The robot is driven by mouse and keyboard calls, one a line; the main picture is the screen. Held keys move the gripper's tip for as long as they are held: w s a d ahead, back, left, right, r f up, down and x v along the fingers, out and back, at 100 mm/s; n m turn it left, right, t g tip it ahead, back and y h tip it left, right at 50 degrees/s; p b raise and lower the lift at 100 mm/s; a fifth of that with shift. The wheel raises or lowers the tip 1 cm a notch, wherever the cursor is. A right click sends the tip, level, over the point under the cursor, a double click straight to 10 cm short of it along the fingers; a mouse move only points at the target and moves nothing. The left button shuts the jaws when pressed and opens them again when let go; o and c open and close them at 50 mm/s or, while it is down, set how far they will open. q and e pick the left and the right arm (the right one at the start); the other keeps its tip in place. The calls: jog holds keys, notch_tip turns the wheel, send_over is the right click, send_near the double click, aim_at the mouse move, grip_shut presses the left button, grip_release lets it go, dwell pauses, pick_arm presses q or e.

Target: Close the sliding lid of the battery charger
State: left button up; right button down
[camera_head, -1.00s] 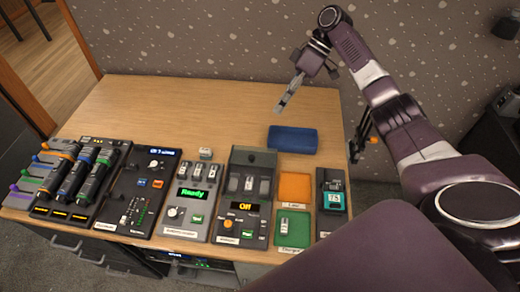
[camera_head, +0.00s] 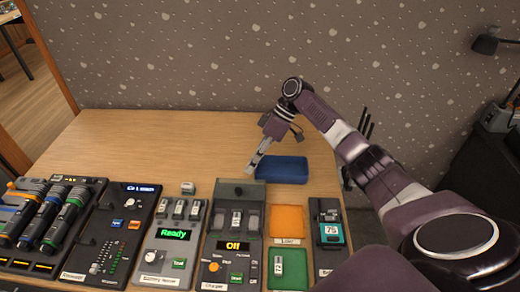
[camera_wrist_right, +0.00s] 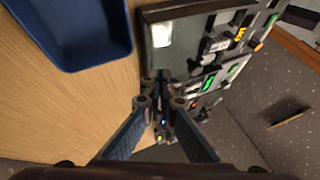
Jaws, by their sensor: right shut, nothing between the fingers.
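The battery charger (camera_head: 232,250) stands on the desk, with an orange "Off" display, an orange knob and a battery (camera_head: 237,219) in its middle bay. Its dark sliding lid (camera_head: 226,189) is at the far end, behind the bays, so the bays are uncovered. My right gripper (camera_head: 250,171) is shut and empty, just behind the lid's far edge, left of the blue tray. In the wrist view its fingertips (camera_wrist_right: 164,78) are close to the charger's lid end (camera_wrist_right: 172,45); I cannot tell whether they touch. My left gripper is not in view.
A blue tray (camera_head: 283,180) lies behind and right of the charger. A battery tester (camera_head: 171,244) reading "Ready" stands at its left. Orange (camera_head: 289,206) and green (camera_head: 292,284) trays lie at its right. The desk behind the charger is mostly clear.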

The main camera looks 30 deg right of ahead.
aim_at(246, 188)
jog(key=a, duration=0.1)
jog(key=s+a+p, duration=0.1)
jog(key=s+a, duration=0.1)
jog(key=shift+s+a+f+p, duration=0.15)
jog(key=shift+f+p, duration=0.1)
jog(key=shift+p, duration=0.15)
jog(key=shift+s+a+f, duration=0.1)
jog(key=shift+s+a, duration=0.05)
jog(key=shift+a, duration=0.05)
jog(key=shift+s+a+p, duration=0.15)
jog(key=shift+p, duration=0.25)
jog(key=s+a+p, duration=0.4)
jog(key=s+p, duration=0.1)
jog(key=s+a+p, duration=0.1)
jog(key=s+p, duration=0.1)
jog(key=p, duration=0.1)
jog(key=shift+s+a+r, duration=0.2)
jog(key=shift+s+a, duration=0.2)
jog(key=shift+s+a+f, duration=0.1)
jog(key=shift+s+a, duration=0.1)
jog(key=shift+f, duration=0.1)
